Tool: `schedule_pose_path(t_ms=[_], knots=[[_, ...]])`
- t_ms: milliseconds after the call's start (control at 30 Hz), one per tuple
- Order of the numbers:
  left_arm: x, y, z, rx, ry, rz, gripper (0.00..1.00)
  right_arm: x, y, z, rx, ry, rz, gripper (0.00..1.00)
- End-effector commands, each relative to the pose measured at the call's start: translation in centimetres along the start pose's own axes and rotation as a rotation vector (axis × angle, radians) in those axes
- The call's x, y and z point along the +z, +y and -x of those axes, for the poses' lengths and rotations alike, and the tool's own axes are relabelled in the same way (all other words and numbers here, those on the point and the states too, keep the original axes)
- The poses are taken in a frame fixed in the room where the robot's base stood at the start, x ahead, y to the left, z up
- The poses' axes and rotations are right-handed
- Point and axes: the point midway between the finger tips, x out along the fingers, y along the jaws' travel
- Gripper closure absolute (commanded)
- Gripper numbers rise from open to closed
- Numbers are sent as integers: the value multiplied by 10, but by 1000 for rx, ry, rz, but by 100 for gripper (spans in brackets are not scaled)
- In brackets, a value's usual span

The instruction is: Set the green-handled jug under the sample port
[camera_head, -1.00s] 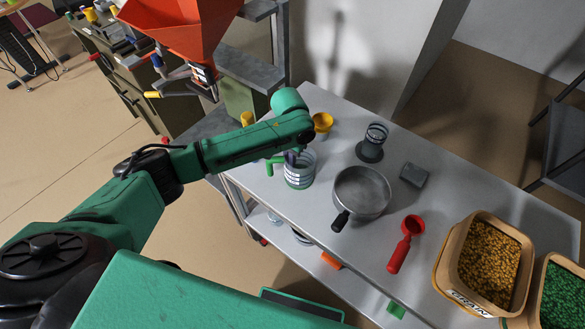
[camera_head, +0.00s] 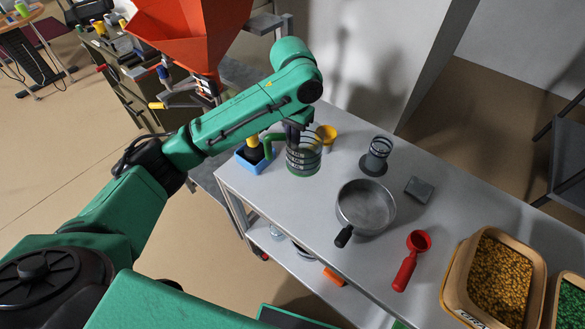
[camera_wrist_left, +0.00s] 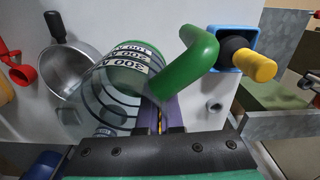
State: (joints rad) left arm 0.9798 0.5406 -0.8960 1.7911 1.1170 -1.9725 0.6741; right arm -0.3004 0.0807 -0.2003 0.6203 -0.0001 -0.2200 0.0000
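The green-handled jug (camera_head: 303,158) is a clear, ringed vessel. My left gripper (camera_head: 293,131) is at its handle side and appears shut on it, holding it a little above the table. In the left wrist view the jug (camera_wrist_left: 108,95) is tilted in the picture, with its green handle (camera_wrist_left: 203,48) at the right. The fingers (camera_wrist_left: 163,117) sit close together between the jug body and the handle; the exact contact is partly hidden. The orange hopper (camera_head: 195,35) stands at the upper left, with an outlet (camera_head: 207,86) below it; I cannot clearly make out the sample port. My right gripper is out of view.
A blue holder (camera_head: 250,163) with a yellow-handled tool stands at the table's left edge. A yellow funnel (camera_head: 327,134), dark sieve-like cup (camera_head: 376,155), pan (camera_head: 366,207), grey block (camera_head: 419,189) and red scoop (camera_head: 411,260) stand on the table (camera_head: 310,225). A grain bin (camera_head: 462,268) is at right.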

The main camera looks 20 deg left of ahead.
Motion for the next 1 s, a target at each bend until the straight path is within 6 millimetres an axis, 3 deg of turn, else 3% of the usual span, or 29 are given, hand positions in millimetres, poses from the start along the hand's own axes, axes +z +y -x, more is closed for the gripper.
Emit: schedule_pose_path(t_ms=[100, 267, 1000], knots=[[-1, -2, 43, -5, 5, 1, 100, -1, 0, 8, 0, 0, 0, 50], [0, -1, 69, -2, 1, 0, 100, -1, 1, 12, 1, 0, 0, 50], [1, 0, 70, 1, -3, 3, 100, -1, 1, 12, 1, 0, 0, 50]])
